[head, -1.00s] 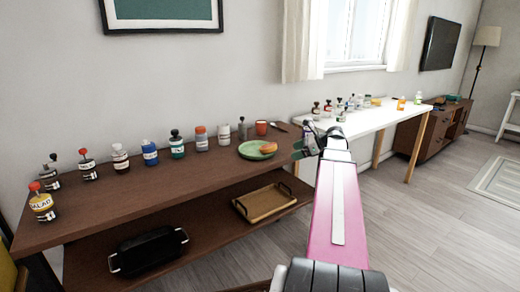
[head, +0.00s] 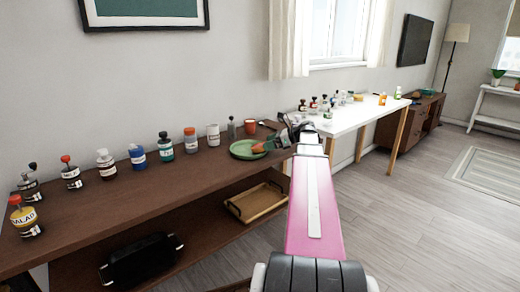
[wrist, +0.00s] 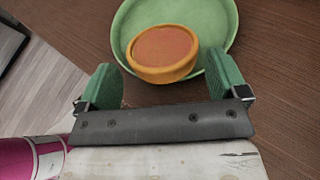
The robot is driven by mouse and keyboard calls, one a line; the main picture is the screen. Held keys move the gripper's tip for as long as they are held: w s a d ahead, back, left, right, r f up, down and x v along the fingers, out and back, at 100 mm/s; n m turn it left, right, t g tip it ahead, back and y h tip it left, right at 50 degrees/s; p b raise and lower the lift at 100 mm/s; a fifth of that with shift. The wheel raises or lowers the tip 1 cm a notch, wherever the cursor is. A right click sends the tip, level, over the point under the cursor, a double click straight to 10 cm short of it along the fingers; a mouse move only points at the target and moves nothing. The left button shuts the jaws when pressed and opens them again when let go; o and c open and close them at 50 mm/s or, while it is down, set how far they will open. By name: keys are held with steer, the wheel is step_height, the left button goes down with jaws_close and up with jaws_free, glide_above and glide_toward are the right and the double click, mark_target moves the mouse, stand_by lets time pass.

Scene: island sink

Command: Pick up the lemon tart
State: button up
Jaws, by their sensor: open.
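The lemon tart (wrist: 163,50) has an orange crust and a reddish-brown top. It sits on a green plate (wrist: 130,22) on the brown table, and in the wrist view it lies just beyond my fingers.
Several bottles line the back of the brown table (head: 110,215). A tray (head: 256,203) and a black pan (head: 140,260) lie on the lower shelf. A white table (head: 355,115) stands to the right.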

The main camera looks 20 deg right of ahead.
mark_target(249, 150)
steer(key=x, duration=0.4)
steer(key=shift+w+a+f, duration=0.15)
steer(key=shift+w+a, duration=0.05)
steer(key=c, duration=0.7)
steer(key=shift+o, duration=0.2)
